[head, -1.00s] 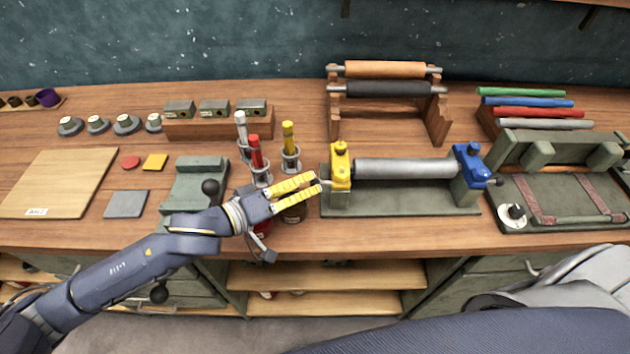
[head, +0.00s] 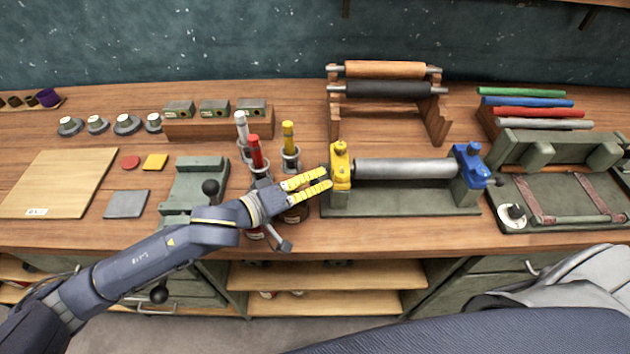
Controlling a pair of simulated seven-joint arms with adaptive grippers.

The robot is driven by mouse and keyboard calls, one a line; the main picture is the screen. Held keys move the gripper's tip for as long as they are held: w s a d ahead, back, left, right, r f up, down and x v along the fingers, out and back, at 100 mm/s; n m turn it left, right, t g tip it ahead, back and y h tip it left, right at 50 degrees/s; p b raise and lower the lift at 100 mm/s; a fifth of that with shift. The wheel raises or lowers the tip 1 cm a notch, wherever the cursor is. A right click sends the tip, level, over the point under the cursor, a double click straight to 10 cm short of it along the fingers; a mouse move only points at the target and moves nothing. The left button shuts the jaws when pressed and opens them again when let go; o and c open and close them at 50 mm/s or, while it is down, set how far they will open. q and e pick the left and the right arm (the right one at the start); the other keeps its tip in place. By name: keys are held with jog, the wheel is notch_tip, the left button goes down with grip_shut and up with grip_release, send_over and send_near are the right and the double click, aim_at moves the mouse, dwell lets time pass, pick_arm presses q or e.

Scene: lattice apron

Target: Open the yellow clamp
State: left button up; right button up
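The yellow clamp (head: 340,165) stands upright at the left end of a green stand (head: 400,202) that carries a grey roller (head: 405,168). A blue clamp (head: 468,155) is at the right end. My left gripper (head: 326,179) has yellow fingers with a gap between them. Its fingertips are just left of the yellow clamp, close to its left side; I cannot tell whether they touch it. Nothing shows between the fingers. The clamp's left side is partly hidden by the fingertips. My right gripper is not in view.
White, red and yellow tubes (head: 289,137) stand in holders behind my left gripper, with jars partly hidden beneath it. A wooden rack (head: 436,117) with two rollers stands behind the stand. A green press with straps (head: 570,203) is at right.

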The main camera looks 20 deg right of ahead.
pick_arm(q)
grip_shut()
